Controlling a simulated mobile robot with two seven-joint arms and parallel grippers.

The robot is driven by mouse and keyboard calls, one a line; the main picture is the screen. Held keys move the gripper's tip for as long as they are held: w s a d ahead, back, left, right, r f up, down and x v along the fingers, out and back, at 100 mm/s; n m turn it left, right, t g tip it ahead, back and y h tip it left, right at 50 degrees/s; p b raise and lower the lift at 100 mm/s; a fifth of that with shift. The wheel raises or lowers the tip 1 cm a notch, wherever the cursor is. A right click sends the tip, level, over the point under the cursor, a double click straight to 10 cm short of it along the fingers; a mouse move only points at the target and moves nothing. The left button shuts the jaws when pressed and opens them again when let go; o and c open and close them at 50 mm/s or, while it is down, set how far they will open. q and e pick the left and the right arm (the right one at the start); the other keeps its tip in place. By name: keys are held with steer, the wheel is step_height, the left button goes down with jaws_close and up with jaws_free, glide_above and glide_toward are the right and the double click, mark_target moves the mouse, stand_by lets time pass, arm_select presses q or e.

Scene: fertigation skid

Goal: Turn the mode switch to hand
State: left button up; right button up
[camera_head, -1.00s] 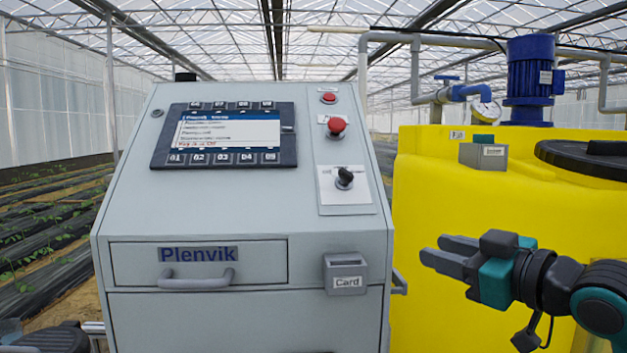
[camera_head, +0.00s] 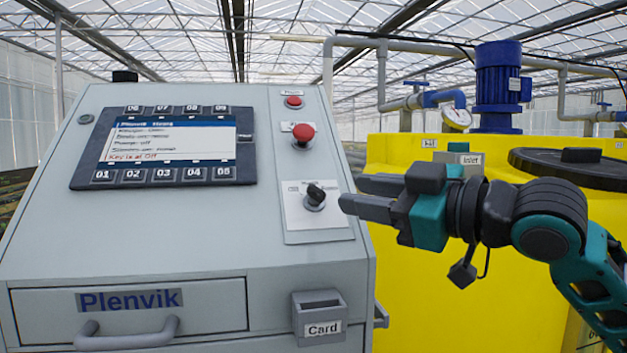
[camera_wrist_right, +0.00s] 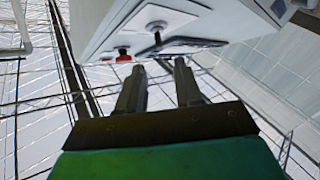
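The mode switch (camera_head: 315,196) is a black knob on a white plate, low on the right strip of the grey cabinet's sloped face. Its pointer is tilted; the plate's lettering is too small to read surely. The switch also shows in the right wrist view (camera_wrist_right: 156,30), beyond the fingertips. My right gripper (camera_head: 352,194) is just right of the switch, apart from it, its fingers pointing left. In the right wrist view (camera_wrist_right: 158,66) the two fingers stand apart with nothing between them. My left gripper is not in view.
A red mushroom button (camera_head: 303,134) and a smaller red button (camera_head: 293,102) sit above the switch. The screen (camera_head: 170,140) is to the left, reading "Key is at Off". A card holder (camera_head: 320,315) juts out below. A yellow tank (camera_head: 470,290) stands at right.

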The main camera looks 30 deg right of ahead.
mark_target(317, 188)
steer(key=p+x, duration=0.2)
steer(key=x, duration=0.7)
jaws_close()
stand_by(0.4)
